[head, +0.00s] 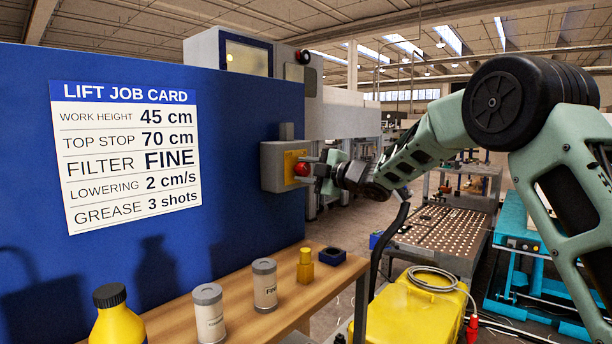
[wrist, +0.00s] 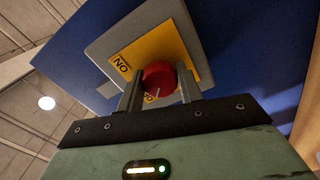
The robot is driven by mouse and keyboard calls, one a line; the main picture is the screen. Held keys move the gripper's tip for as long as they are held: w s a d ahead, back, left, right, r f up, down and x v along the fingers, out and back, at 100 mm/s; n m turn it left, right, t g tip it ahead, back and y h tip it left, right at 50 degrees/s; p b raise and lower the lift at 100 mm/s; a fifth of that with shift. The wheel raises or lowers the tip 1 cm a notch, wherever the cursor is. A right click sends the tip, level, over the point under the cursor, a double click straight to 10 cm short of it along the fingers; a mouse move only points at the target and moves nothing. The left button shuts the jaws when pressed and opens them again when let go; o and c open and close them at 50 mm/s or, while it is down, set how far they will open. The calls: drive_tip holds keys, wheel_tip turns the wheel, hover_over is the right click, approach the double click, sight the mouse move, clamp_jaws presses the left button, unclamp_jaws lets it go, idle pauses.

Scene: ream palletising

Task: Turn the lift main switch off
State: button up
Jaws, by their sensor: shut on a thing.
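The lift main switch is a grey box (head: 271,167) with a yellow plate (head: 290,158) and a red rotary knob (head: 302,170), fixed to the right end of the blue panel. In the wrist view the red knob (wrist: 158,75) sits between the two fingers of my gripper (wrist: 160,88). My gripper (head: 314,172) is shut on the knob from the front. The yellow plate (wrist: 190,66) shows the word ON at its left corner. A white mark on the knob points down in the wrist view, near lettering partly hidden by knob and fingers.
A job card (head: 127,155) hangs on the blue panel (head: 235,215). Below is a wooden bench (head: 322,282) with a yellow bottle (head: 117,318), two grey-lidded canisters (head: 264,285) and a small yellow bottle (head: 305,266). A yellow case (head: 415,310) and blue lift table (head: 520,250) stand right.

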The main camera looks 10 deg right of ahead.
idle(0.3)
drive_tip(key=o, duration=1)
drive_tip(key=v, duration=1.7)
drive_tip(key=shift+s, duration=0.15)
drive_tip(key=shift+d, duration=0.1)
